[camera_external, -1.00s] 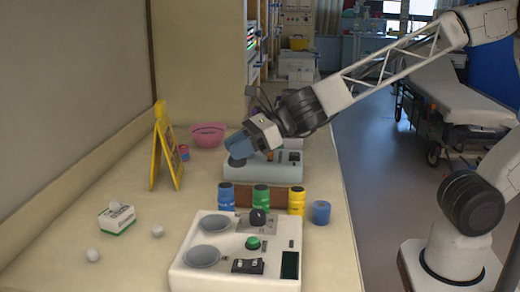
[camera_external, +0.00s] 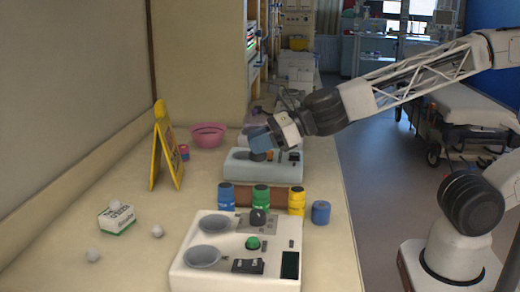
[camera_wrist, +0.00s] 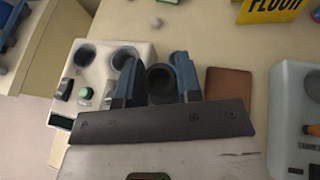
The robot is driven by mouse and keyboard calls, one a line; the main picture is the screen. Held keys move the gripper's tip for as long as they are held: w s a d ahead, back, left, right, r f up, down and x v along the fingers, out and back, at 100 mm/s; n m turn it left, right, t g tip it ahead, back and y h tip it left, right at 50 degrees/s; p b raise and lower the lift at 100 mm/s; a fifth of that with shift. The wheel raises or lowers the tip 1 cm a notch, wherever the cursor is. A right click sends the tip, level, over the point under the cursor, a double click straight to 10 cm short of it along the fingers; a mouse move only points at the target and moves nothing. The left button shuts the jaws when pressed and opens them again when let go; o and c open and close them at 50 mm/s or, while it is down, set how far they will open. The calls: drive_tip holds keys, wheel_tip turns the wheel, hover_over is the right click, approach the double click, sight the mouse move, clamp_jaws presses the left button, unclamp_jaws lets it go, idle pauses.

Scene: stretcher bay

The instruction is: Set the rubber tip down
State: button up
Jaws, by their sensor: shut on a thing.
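The rubber tip (camera_wrist: 160,93) is a dark, round, hollow piece between the two blue fingers of my gripper (camera_wrist: 157,78) in the wrist view. The fingers are shut on it from both sides. In the external view my gripper (camera_external: 261,142) is over the far pale-blue console (camera_external: 262,172), with the dark end of the tip (camera_external: 258,156) just below the fingers. I cannot tell whether the tip touches the console. Part of the tip is hidden by the fingers.
A white console (camera_external: 190,272) with grey cups and a green button is in front. Blue (camera_external: 226,198), green (camera_external: 261,198) and yellow (camera_external: 297,201) bottles and a blue cylinder (camera_external: 320,212) stand between the consoles. A yellow sign (camera_external: 163,150), pink bowl (camera_external: 208,135) and small box (camera_external: 117,219) are left.

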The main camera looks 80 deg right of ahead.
drive_tip(key=s+d+f+m+h, duration=0.3)
drive_tip(key=s+d+m+h, duration=0.55)
drive_tip(key=s+d, duration=0.65)
wheel_tip(320, 180, down, 9)
drive_tip(key=a, duration=0.1)
drive_tip(key=shift+s+a+f+n+g, duration=0.2)
drive_tip(key=shift+s+a+n+g, duration=0.1)
drive_tip(key=shift+s+n, duration=0.15)
idle(0.6)
drive_tip(key=shift+h, duration=0.25)
drive_tip(key=w, duration=0.5)
drive_tip(key=w+f, duration=0.1)
drive_tip(key=w, duration=0.4)
drive_tip(key=w+d, duration=0.1)
drive_tip(key=w, duration=0.4)
drive_tip(key=shift+w+f, duration=0.15)
drive_tip(key=shift+f, duration=0.05)
